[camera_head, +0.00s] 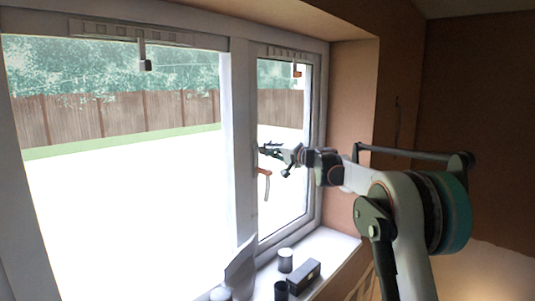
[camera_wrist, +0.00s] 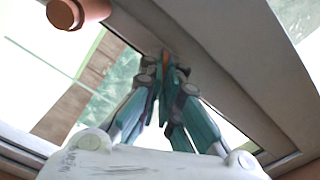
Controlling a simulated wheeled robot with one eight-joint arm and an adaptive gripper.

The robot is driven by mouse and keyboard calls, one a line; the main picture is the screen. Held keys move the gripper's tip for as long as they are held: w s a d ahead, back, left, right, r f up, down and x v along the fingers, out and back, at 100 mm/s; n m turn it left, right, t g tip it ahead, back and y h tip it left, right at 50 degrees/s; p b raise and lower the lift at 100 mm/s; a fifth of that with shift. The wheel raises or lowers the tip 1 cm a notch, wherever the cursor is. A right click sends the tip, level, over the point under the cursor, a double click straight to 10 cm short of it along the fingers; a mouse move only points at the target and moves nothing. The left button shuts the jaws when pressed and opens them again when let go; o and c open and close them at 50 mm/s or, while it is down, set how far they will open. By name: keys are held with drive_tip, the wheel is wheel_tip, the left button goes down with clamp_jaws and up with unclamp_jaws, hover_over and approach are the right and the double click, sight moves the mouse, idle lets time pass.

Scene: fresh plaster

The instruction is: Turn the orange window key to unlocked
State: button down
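My gripper (camera_head: 268,151) reaches to the frame of the right-hand window, just above a hanging window handle with an orange upper part (camera_head: 264,172). In the wrist view my gripper's fingertips (camera_wrist: 167,72) are close together against the pale frame. A small orange piece, seemingly the orange window key (camera_wrist: 168,64), shows between the tips, mostly hidden by them. A copper-orange rounded cylinder (camera_wrist: 66,13) sticks out at the upper left of the wrist view, apart from the fingers. The key's exact angle cannot be made out.
The sill (camera_head: 331,243) holds a dark box (camera_head: 303,276), a white cup (camera_head: 285,260), a dark cup (camera_head: 281,290) and a leaning grey piece (camera_head: 240,270). An orange-tipped latch (camera_head: 297,70) hangs at the upper vent. The plaster reveal (camera_head: 350,120) borders the window at right.

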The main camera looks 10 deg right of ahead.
drive_tip(key=m, duration=0.1)
drive_tip(key=m+b, duration=0.1)
drive_tip(key=m, duration=0.3)
drive_tip(key=shift+d+f, duration=0.1)
drive_tip(key=shift+f, duration=0.2)
drive_tip(key=shift+m+b, duration=0.3)
drive_tip(key=c, duration=1.8)
unclamp_jaws()
drive_tip(key=shift+w, duration=0.1)
drive_tip(key=v, duration=1.2)
